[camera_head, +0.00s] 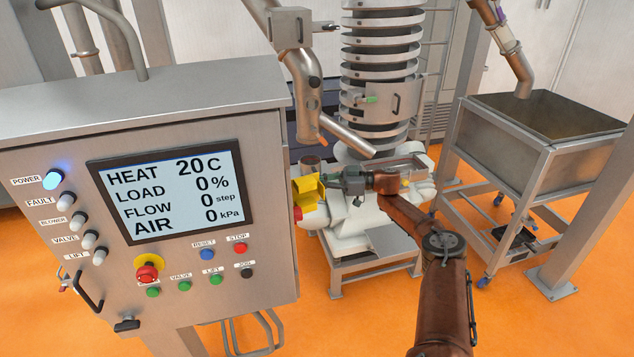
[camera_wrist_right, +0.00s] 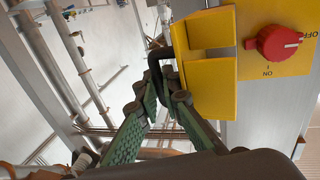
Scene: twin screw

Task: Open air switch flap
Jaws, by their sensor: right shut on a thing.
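The yellow flap (camera_head: 308,190) is on the yellow switch box, left of my right gripper (camera_head: 345,184) in the head view. In the right wrist view the yellow flap (camera_wrist_right: 209,70) stands out beside the red switch knob (camera_wrist_right: 277,43), which is uncovered, with ON and OFF printed near it. My right gripper (camera_wrist_right: 160,98), with green finger pads, is shut on a dark bent handle (camera_wrist_right: 158,66) at the edge of the flap. The red knob also shows in the head view (camera_head: 298,214), low beside the flap. My left gripper is not in view.
A grey control cabinet (camera_head: 260,160) with a display fills the left. A sloping metal pipe (camera_head: 345,136) ends just above my right gripper. A ringed column (camera_head: 382,70) stands behind, and a steel hopper (camera_head: 510,140) on a wheeled frame stands to the right.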

